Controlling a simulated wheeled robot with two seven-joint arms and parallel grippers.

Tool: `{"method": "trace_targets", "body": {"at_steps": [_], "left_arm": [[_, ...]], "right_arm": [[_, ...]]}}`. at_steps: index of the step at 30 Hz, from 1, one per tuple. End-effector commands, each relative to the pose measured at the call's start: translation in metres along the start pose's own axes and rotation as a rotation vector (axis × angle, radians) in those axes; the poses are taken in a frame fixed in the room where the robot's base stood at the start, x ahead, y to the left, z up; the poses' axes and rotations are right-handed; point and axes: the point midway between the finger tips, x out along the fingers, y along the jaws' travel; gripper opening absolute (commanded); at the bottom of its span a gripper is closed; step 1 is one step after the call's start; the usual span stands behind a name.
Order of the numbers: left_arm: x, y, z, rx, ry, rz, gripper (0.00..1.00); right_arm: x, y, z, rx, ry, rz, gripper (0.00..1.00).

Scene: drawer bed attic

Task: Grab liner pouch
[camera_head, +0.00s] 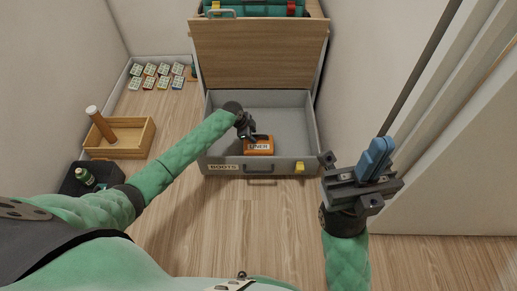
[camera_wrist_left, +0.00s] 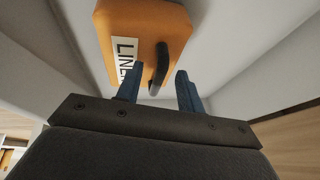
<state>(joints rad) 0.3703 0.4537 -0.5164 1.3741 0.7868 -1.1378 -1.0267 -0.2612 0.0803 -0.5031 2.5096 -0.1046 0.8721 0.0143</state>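The liner pouch (camera_head: 259,150) is an orange pouch with a white "LINER" label, lying in the open drawer (camera_head: 285,115) near its front. In the left wrist view the pouch (camera_wrist_left: 140,25) shows a dark loop handle (camera_wrist_left: 160,65). My left gripper (camera_head: 250,137) reaches into the drawer at the pouch's back left. Its blue fingers (camera_wrist_left: 158,88) are apart in the wrist view, with the handle's end seen between their tips; contact is not clear. My right gripper (camera_head: 376,158) is outside the drawer at right, its blue fingers together, with no object visible between them.
The drawer front (camera_head: 230,168) bears a "BOOTS" label, a handle and a yellow tag (camera_head: 299,168). A wooden tray (camera_head: 140,142), a black bin (camera_head: 75,180) with a green bottle, and several small packs (camera_head: 163,70) stand at left. Floor before the drawer is clear. Walls flank both sides.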

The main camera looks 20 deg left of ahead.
Motion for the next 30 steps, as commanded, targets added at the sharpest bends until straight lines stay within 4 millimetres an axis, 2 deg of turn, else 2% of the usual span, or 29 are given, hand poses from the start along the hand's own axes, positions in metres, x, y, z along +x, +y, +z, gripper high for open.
{"method": "trace_targets", "body": {"at_steps": [5, 9, 11, 23, 26, 30], "left_arm": [[-0.001, -0.001, 0.000, 0.000, 0.000, -0.001, 0.36], [-0.001, -0.001, 0.000, 0.000, 0.000, -0.001, 0.08], [-0.001, -0.001, 0.000, 0.000, 0.000, 0.000, 0.00], [-0.005, -0.002, -0.002, 0.000, 0.000, -0.001, 0.00], [-0.015, -0.004, -0.006, 0.001, 0.000, -0.002, 0.00], [-0.039, -0.010, -0.015, 0.002, 0.000, -0.003, 0.00]], "right_arm": [[0.001, 0.000, 0.000, 0.000, 0.000, 0.000, 0.00], [0.001, 0.000, -0.001, 0.000, 0.001, 0.000, 0.00], [0.001, 0.000, -0.001, 0.000, 0.001, 0.000, 0.00], [0.003, 0.000, -0.001, 0.001, 0.004, -0.003, 0.00], [0.009, 0.001, -0.001, 0.004, 0.007, -0.001, 0.00], [0.020, 0.003, -0.004, 0.009, 0.020, 0.009, 0.00]]}}
